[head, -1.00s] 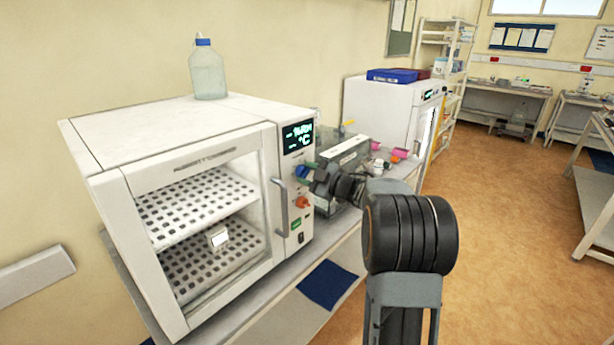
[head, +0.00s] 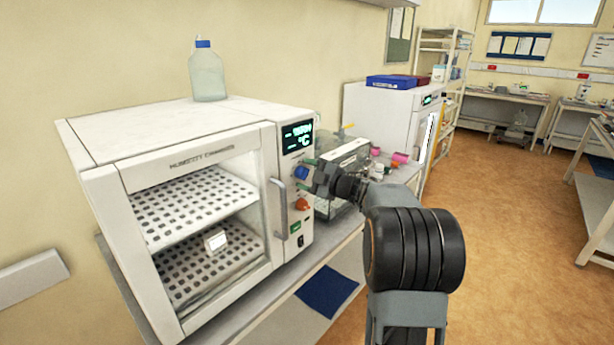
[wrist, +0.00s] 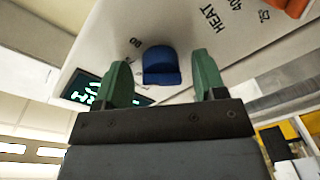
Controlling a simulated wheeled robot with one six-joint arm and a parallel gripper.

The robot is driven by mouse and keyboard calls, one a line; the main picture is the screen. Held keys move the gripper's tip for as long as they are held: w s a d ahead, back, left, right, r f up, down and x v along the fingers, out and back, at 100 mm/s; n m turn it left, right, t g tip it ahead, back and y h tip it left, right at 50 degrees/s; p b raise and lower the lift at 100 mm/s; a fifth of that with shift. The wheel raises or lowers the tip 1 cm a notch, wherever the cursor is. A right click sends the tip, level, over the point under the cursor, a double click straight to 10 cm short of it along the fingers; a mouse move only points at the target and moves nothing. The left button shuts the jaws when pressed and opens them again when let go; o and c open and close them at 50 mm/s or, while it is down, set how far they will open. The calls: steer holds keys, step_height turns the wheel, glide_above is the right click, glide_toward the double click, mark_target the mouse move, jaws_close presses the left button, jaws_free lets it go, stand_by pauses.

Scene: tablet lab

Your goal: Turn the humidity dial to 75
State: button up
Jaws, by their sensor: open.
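The humidity chamber (head: 190,145) is a white cabinet with a glass door and a control panel on its right side. A blue dial (head: 301,172) sits on the panel under the display (head: 297,137). In the wrist view the blue dial (wrist: 160,66) lies between the two green fingertips of my gripper (wrist: 162,80), with a gap on each side. My gripper (head: 308,174) is open at the panel in the head view. Printed marks, "80" among them, show near the dial. The setting cannot be read.
An orange knob (head: 302,204) is below the blue dial, and a door handle (head: 280,207) stands to the left. A glass-sided balance (head: 344,165) is close behind my gripper. A bottle (head: 206,72) stands on the chamber. A blue mat (head: 328,290) lies in front.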

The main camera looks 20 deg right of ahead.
steer(key=b+v, duration=0.3)
steer(key=v, duration=1)
steer(key=shift+s+d, duration=0.25)
steer(key=shift+s, duration=0.05)
